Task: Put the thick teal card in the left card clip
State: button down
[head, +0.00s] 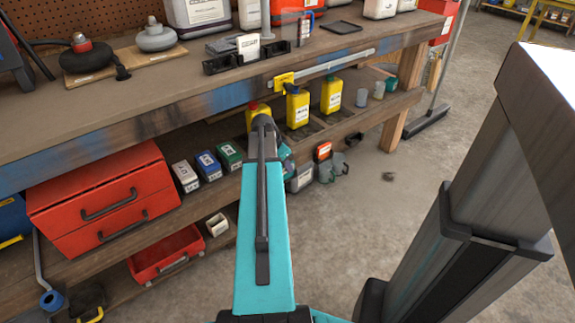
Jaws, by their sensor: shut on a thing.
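My teal arm reaches up the middle of the head view and covers part of the lower shelf. My gripper is hidden behind the arm, so its jaws and anything in them do not show. I cannot make out the thick teal card. A low black holder (213,67) stands on the bench top, beyond the end of my arm. A white printed card (249,47) stands upright at it. A small upright card with red and blue marks (305,29) is to its right. I cannot tell which part is the left card clip.
The wooden bench (120,105) has a yellow tag (284,79) and a metal bar (340,63) at its front edge. Yellow bottles (331,95) stand on the shelf below. A red toolbox (100,198) is at left. Open concrete floor (400,190) lies at right.

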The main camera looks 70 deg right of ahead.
jog(key=shift+f, duration=0.1)
jog(key=c, duration=2.1)
grip_release()
jog(key=shift+a+r, duration=0.1)
jog(key=shift+r, duration=0.3)
jog(key=p+v, duration=0.1)
jog(key=v, duration=0.3)
jog(key=shift+r+p, duration=0.25)
jog(key=shift+p, duration=0.05)
jog(key=w+a+p, duration=0.1)
jog(key=w+a, duration=0.5)
jog(key=a, duration=0.4)
jog(key=shift+w+p, duration=0.3)
jog(key=shift+a+f, duration=0.1)
